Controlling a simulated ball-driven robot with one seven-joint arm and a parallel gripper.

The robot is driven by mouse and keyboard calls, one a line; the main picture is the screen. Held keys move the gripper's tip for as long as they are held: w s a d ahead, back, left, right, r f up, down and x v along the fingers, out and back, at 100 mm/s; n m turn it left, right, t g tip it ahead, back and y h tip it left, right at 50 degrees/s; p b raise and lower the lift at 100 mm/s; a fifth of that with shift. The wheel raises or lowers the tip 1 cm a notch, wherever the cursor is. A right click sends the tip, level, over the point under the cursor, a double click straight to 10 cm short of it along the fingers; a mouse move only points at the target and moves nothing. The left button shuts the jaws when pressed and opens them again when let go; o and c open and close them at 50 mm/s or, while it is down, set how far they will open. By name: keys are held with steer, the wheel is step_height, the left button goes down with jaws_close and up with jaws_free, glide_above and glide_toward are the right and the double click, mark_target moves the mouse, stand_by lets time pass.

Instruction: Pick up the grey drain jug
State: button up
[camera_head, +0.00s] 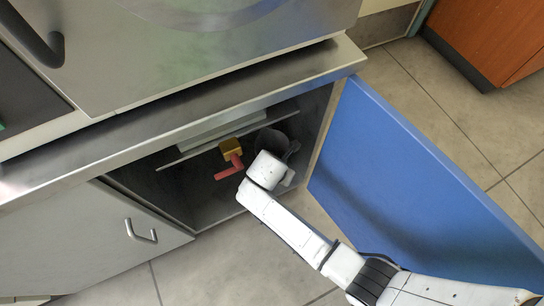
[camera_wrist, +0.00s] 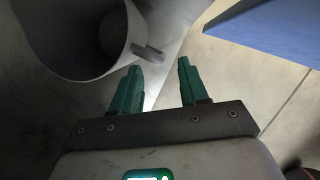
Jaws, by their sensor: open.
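The grey drain jug (camera_head: 270,141) stands inside the open lower cabinet, near its right side, partly hidden behind my arm's end in the head view. In the wrist view the jug (camera_wrist: 75,55) fills the upper left, its open mouth showing and a small handle or tab (camera_wrist: 147,52) sticking out to the right. My gripper (camera_wrist: 160,65) is open, with two green fingers apart and nothing between them. The tab lies just beyond and between the fingertips, slightly left of the middle. Whether they touch cannot be told. In the head view the fingers are hidden by my wrist.
A yellow block with a red lever (camera_head: 231,165) is in the cabinet left of the jug. A shelf edge (camera_head: 190,152) runs behind it. The blue door (camera_head: 415,180) stands open at the right of my arm. A closed grey door (camera_head: 90,240) is at the left.

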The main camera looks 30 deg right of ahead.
steer(key=b+x, duration=0.1)
steer(key=x, duration=0.2)
steer(key=shift+c, duration=0.2)
jaws_close()
stand_by(0.7)
